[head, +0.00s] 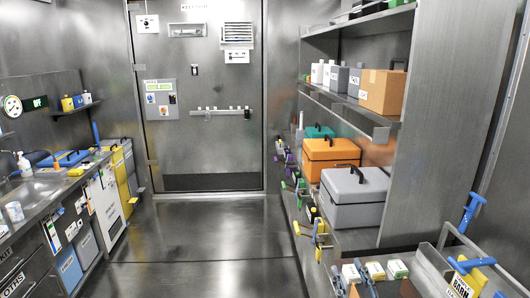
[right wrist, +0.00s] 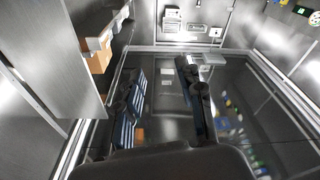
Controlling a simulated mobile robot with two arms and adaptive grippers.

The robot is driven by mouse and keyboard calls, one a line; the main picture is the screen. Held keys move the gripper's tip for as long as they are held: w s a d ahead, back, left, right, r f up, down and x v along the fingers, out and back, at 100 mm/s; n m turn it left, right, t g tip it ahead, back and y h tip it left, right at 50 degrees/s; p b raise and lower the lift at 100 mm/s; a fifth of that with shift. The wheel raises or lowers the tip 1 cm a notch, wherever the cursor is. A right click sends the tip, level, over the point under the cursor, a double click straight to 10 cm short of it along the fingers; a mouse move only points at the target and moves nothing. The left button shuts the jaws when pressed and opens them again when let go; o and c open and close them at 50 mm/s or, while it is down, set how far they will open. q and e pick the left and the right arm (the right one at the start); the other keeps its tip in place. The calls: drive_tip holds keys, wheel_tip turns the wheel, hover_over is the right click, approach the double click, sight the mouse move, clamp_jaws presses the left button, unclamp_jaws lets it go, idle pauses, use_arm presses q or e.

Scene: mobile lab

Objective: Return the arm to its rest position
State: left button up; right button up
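My right gripper (right wrist: 158,82) shows in the right wrist view. Its two dark fingers, with blue on them, stand well apart. Nothing is held between them; the shiny floor shows in the gap. I cannot make out either gripper clearly in the head view. My left gripper is not in view.
The right shelf holds a cardboard box (head: 383,91), an orange case (head: 329,157) and a grey case (head: 352,196). Blue-handled tools (head: 473,211) stand at lower right. A sink counter (head: 35,190) lines the left. The floor (head: 205,240) before the door (head: 205,95) is clear.

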drive_tip(key=s+d+f+m+g+h, duration=0.2)
drive_tip(key=s+d+f+g, duration=0.15)
drive_tip(key=s+f, duration=0.35)
drive_tip(key=s+d+f+m+g+h, duration=0.2)
drive_tip(key=s+f+g, duration=0.25)
drive_tip(key=f, duration=0.35)
drive_tip(key=s+a+f+g+y, duration=0.15)
drive_tip(key=s+f+g, duration=0.25)
drive_tip(key=s, duration=0.4)
drive_tip(key=s+a+f+g+y, duration=0.15)
drive_tip(key=s+f+g, duration=0.25)
drive_tip(key=s, duration=0.5)
wheel_tip(320, 180, down, 28)
drive_tip(key=s+n+g, duration=0.1)
drive_tip(key=s, duration=0.1)
drive_tip(key=s+d+f+g+h, duration=0.1)
drive_tip(key=s+d+f, duration=0.2)
drive_tip(key=s+f, duration=1.1)
drive_tip(key=shift+s+f, duration=0.15)
drive_tip(key=shift+s, duration=0.95)
